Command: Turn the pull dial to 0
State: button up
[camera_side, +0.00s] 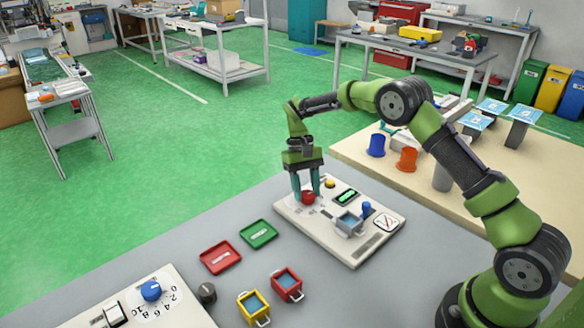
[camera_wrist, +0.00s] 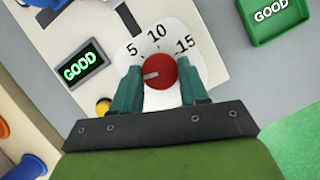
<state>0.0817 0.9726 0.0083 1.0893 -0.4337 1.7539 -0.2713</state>
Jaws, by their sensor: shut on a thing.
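A red dial (camera_side: 308,197) sits on the white panel (camera_side: 345,254). It also shows in the wrist view (camera_wrist: 159,70), on a white scale (camera_wrist: 153,45) with 5, 10 and 15 visible. Its pale pointer mark points left in that view, below the 5; any figure there is hidden by a finger. My gripper (camera_side: 306,194) points down and is shut on the red dial, one finger on each side; its fingers also show in the wrist view (camera_wrist: 160,85). A blue dial (camera_side: 151,291) with its own number scale is on another panel at lower left. No dial label is legible.
The white panel also has a green-lit display (camera_wrist: 79,68) reading GOOD, a yellow button (camera_wrist: 103,107), a grey-blue container (camera_side: 349,223) and a gauge (camera_side: 387,223). Red (camera_side: 220,256) and green (camera_side: 259,234) trays lie left of it. Yellow (camera_side: 254,307) and red (camera_side: 287,284) containers stand in front.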

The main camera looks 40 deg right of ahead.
jog(key=o, duration=1.1)
jog(key=shift+c, duration=0.2)
jog(key=v, duration=1.2)
